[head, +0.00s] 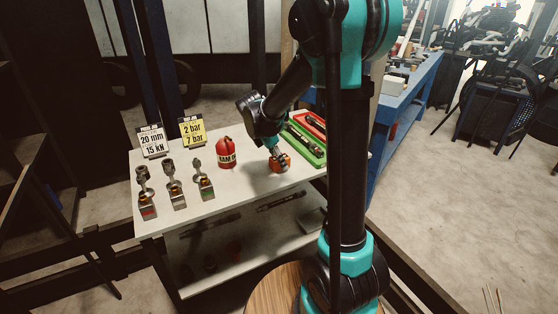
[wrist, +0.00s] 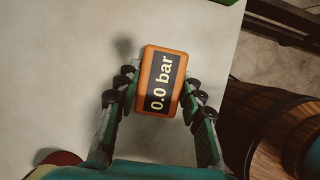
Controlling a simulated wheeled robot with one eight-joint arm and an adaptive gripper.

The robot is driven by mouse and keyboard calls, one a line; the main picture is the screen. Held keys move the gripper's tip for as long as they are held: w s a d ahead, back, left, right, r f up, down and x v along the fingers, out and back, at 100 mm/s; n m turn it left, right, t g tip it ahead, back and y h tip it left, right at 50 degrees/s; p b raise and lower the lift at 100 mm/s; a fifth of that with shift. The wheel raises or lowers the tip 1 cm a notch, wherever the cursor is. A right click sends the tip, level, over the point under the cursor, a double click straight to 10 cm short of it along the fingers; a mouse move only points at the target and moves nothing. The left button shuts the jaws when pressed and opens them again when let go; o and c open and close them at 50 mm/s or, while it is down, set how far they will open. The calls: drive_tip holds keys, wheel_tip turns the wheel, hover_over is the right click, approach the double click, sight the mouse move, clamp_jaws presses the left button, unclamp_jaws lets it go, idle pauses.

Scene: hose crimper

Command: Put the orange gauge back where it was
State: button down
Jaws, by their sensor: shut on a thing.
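The orange gauge (wrist: 160,80) has a dark face reading "0.0 bar" in the wrist view. It sits between the two fingers of my gripper (wrist: 156,95), which is shut on its sides. In the head view the orange gauge (head: 279,163) is at the tip of my gripper (head: 279,157), over the right half of the white table (head: 245,186). I cannot tell whether the gauge touches the table top.
A red can (head: 226,153) stands left of the gauge. A green tray (head: 304,143) and a red tray (head: 312,124) lie to its right. Several metal fittings (head: 173,185) stand at the left, below a white sign (head: 153,140) and a yellow sign (head: 192,131). The table's front middle is clear.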

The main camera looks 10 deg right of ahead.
drive_tip(key=c, duration=1)
unclamp_jaws()
drive_tip(key=shift+f, duration=0.1)
drive_tip(key=shift+o, duration=0.2)
drive_tip(key=v, duration=1.2)
drive_tip(key=s+d+f+m+t+y, duration=0.1)
drive_tip(key=s+d+f+m, duration=0.3)
drive_tip(key=s+f+m, duration=0.4)
drive_tip(key=s+d+f+m+t+y, duration=0.1)
drive_tip(key=s+d+f+m+y, duration=0.2)
drive_tip(key=s+f+m, duration=0.4)
drive_tip(key=s+d+m, duration=0.1)
drive_tip(key=s+m, duration=0.4)
drive_tip(key=m, duration=0.1)
drive_tip(key=shift+s+d+f+m+t, duration=0.25)
drive_tip(key=shift+s+f+m+t, duration=0.05)
drive_tip(key=shift+f+t, duration=0.1)
drive_tip(key=shift+r, duration=0.1)
